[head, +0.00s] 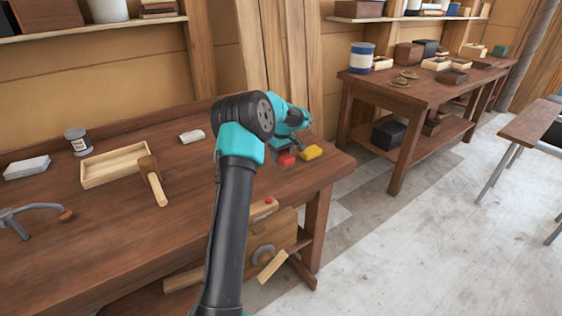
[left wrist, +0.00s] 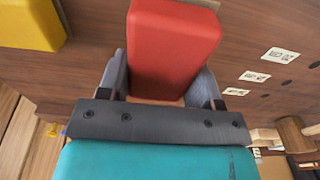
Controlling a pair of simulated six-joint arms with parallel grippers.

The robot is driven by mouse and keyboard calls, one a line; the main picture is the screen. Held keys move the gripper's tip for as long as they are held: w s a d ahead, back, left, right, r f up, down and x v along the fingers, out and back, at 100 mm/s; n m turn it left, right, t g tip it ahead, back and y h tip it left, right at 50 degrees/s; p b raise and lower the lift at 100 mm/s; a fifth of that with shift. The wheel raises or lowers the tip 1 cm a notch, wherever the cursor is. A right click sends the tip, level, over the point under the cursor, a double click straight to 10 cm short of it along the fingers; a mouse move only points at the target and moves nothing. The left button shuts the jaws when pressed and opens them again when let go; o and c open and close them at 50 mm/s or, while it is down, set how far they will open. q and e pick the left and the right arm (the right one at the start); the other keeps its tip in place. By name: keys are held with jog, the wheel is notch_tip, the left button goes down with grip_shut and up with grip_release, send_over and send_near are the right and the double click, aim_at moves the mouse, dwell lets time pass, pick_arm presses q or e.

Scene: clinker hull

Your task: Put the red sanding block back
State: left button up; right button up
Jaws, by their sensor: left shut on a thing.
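The red sanding block (head: 286,159) is at the right end of the workbench, between the fingers of my left gripper (head: 284,152). In the left wrist view the red block (left wrist: 174,42) fills the upper middle, with a grey finger of my left gripper (left wrist: 163,82) on each side; the gripper is shut on it. I cannot tell whether the block touches the bench top. A yellow block (head: 311,152) lies just right of it, apart from it; it also shows in the left wrist view (left wrist: 30,22). My right gripper is not in view.
Several white printed labels (left wrist: 281,54) lie on the bench (head: 110,235). A wooden tray (head: 113,167), mallet (head: 153,180), tin (head: 78,141) and white block (head: 192,136) stand further left. A vise (head: 265,250) is on the bench front. The bench's right edge is close.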

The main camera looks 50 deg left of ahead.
aim_at(281, 161)
pick_arm(q)
jog(key=shift+w+a, duration=0.15)
jog(key=shift+a, duration=0.1)
jog(key=shift+f, duration=1.8)
jog(key=shift+f, duration=0.1)
jog(key=o, duration=1.2)
jog(key=r, duration=0.8)
jog(key=d+r, duration=0.1)
jog(key=r, duration=0.3)
jog(key=shift+r, duration=0.1)
